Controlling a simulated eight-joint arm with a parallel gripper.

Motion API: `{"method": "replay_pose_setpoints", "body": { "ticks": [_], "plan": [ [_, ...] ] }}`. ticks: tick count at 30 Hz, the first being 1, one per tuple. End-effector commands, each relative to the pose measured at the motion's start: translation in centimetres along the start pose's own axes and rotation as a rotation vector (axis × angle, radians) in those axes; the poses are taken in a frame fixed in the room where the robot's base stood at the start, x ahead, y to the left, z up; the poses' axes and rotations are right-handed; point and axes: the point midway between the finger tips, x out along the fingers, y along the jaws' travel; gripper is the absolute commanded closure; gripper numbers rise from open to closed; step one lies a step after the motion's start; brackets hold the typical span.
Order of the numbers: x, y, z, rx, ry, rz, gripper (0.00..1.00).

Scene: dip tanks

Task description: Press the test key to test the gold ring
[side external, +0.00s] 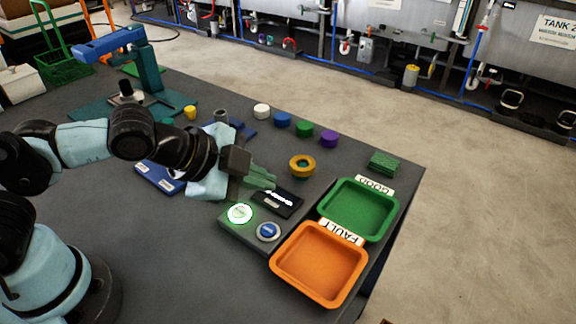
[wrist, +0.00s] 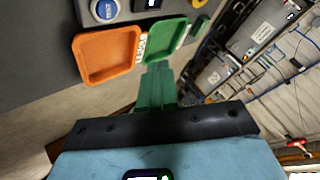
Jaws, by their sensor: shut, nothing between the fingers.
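The gold ring (side external: 301,166) lies flat right of my gripper in the side view, apart from it, on what looks like a small greenish base. A grey test box carries a lit green-white key (side external: 240,213), a blue key (side external: 268,231) and a dark display (side external: 277,201) with unreadable white characters. I cannot tell which key is the test key. The blue key also shows in the wrist view (wrist: 104,10). My gripper (side external: 270,184), with green fingers, is shut and empty, beside the display and apart from both keys. Its fingers also show in the wrist view (wrist: 157,72).
A green tray (side external: 334,229) labelled GOOD and an orange tray (side external: 281,264) labelled FAULT stand right of the box. A green ribbed block (side external: 384,163) and several coloured caps (side external: 304,129) stand farther back. A blue press-like stand (side external: 150,66) is at back left.

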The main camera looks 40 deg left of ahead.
Motion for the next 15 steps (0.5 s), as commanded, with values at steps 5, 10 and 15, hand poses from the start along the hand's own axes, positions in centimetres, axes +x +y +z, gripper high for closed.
{"method": "replay_pose_setpoints", "body": {
  "ticks": [5, 10, 15],
  "plan": [
    [0.4, 0.2, 0.3, -0.002, -0.001, 0.0, 1.0],
    [1.4, 0.9, 0.9, -0.003, -0.001, 0.0, 1.0],
    [2.4, 1.7, 1.7, -0.003, -0.001, 0.0, 1.0]
  ]
}}
